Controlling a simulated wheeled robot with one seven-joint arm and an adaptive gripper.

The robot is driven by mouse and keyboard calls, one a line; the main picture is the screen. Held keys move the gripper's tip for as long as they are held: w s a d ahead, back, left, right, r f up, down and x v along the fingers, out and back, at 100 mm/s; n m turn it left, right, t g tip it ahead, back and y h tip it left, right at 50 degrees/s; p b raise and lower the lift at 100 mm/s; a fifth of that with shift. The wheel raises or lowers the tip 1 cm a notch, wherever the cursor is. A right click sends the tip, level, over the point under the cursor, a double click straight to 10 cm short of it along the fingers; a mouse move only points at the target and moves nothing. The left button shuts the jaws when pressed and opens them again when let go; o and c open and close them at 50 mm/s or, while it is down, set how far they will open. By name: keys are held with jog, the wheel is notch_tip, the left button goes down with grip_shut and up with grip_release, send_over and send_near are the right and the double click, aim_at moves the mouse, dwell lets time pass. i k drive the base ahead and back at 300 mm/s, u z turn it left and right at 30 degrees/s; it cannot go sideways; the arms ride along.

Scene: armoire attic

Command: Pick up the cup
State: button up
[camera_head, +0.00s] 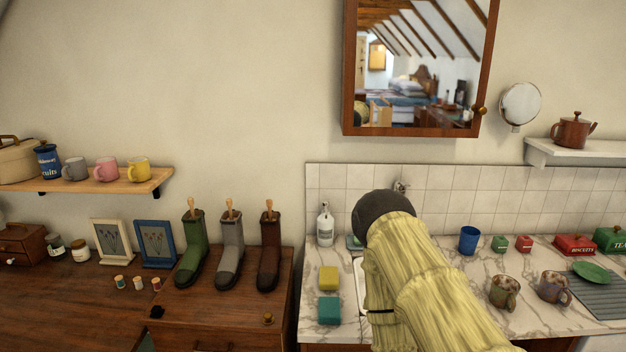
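A plain blue cup (469,240) stands upright on the marble counter, right of my arm. Two patterned brownish mugs, one greenish (504,292) and one purplish (553,288), stand nearer the front of the counter. A grey mug (75,169), a pink mug (107,170) and a yellow mug (139,169) stand on the wooden shelf at left. I cannot tell which of these is the task's cup. My arm, in a yellow sleeve with a dark rounded end, reaches over the counter. My gripper does not show, and the arm hides part of the counter and sink.
The counter (535,318) also holds a soap bottle (325,225), yellow and teal sponges, small green and red boxes, tins, and a green dish (591,271) by a grey drainer. Boots (192,250) stand on the cabinet at left. A mirror cabinet (348,80) hangs above.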

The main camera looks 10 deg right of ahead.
aim_at(553, 286)
jog(key=z, duration=0.3)
jog(key=k, duration=0.4)
jog(key=z, duration=1.55)
jog(key=i, duration=1.05)
jog(key=u, duration=0.2)
